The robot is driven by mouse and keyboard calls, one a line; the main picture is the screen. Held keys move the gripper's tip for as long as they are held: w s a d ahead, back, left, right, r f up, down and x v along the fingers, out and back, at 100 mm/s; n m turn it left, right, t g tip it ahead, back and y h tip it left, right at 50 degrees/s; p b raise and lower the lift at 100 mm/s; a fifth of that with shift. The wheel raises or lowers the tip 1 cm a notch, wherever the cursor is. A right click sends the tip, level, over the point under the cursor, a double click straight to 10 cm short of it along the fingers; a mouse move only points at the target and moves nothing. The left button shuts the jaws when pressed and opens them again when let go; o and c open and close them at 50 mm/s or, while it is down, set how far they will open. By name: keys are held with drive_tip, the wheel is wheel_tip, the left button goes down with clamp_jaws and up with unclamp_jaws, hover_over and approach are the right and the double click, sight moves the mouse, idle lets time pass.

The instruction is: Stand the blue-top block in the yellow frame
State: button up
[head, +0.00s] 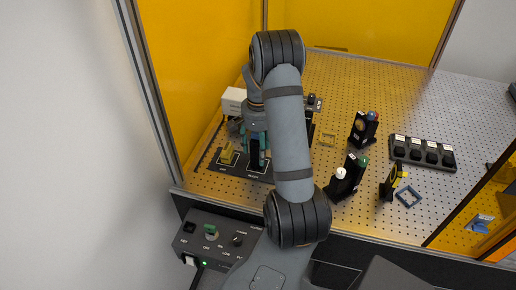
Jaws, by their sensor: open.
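The blue-top block (364,127), a dark upright piece with a blue cap and a pale round face, stands on the perforated metal table right of my arm. My gripper (257,150) is at the left of the table, open, with teal fingers over a black base plate, far from the block. A dark shape shows between the fingers; I cannot tell what it is.
Dark blocks with green (356,168), white (343,182) and yellow (391,184) tops stand nearer the front. A yellow part (227,153) sits on the base plate (225,166). Yellow panels enclose the table.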

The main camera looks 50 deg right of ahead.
sight(258, 134)
drive_tip(key=shift+a+f, duration=0.1)
drive_tip(key=shift+f, duration=0.05)
drive_tip(key=shift+c, duration=0.8)
drive_tip(key=c, duration=1.1)
drive_tip(key=o, duration=1.2)
drive_tip(key=shift+c, duration=0.2)
drive_tip(key=shift+o, duration=0.5)
wheel_tip(258, 134, up, 10)
drive_tip(key=shift+r+b, duration=0.2)
drive_tip(key=shift+b, duration=0.5)
